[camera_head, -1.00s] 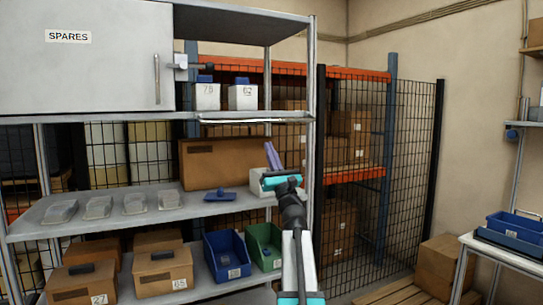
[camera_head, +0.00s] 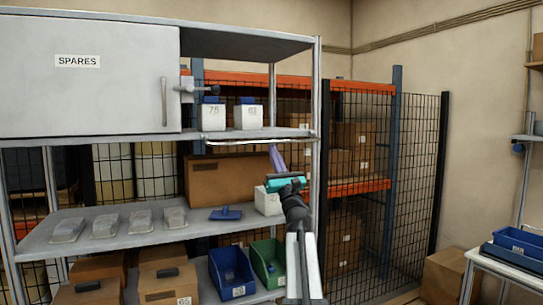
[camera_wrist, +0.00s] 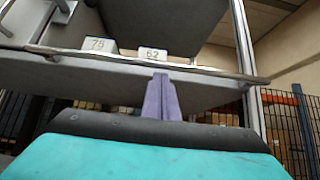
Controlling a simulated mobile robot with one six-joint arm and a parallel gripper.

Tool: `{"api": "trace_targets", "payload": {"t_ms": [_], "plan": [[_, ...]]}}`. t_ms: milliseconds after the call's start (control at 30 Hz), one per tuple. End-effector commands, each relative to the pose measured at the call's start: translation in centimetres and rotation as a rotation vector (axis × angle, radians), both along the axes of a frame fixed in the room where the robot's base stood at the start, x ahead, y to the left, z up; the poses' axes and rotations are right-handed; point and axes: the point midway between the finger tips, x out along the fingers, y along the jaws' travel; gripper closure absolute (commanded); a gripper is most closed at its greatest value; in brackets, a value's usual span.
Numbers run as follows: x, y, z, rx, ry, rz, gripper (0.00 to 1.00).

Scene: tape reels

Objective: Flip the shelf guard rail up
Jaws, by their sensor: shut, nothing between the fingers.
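The guard rail (camera_head: 258,142) is a thin pale bar along the front edge of the middle shelf (camera_head: 292,133), low against that edge. In the wrist view the rail (camera_wrist: 215,72) crosses in front of the shelf. Two white boxes marked 75 or 79 (camera_head: 212,120) and 62 (camera_head: 248,119) stand on the shelf behind it. My gripper (camera_head: 274,150) has purple fingers, shut and empty, pointing up just below the rail. In the wrist view the fingertips (camera_wrist: 160,80) overlap the rail's lower side; I cannot tell whether they touch it.
A grey SPARES cabinet door (camera_head: 90,75) with a handle is at the upper left. A shelf post (camera_head: 315,180) stands close to the right of my gripper. The lower shelf (camera_head: 60,222) holds grey covers and a blue item (camera_head: 225,213). Blue and green bins sit below.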

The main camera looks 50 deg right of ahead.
Motion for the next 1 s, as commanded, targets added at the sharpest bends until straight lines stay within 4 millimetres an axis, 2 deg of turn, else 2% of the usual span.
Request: {"api": "trace_targets", "payload": {"t_ms": [267, 300, 333, 433, 1000], "plan": [[-0.1, 0.0, 0.0, 0.000, 0.000, 0.000, 1.00], [-0.5, 1.6, -0.1, 0.000, 0.000, 0.000, 1.00], [-0.2, 0.8, 0.0, -0.001, 0.000, -0.001, 1.00], [0.0, 0.3, 0.0, 0.000, 0.000, 0.000, 1.00], [-0.4, 0.1, 0.4, 0.000, 0.000, -0.001, 1.00]]}}
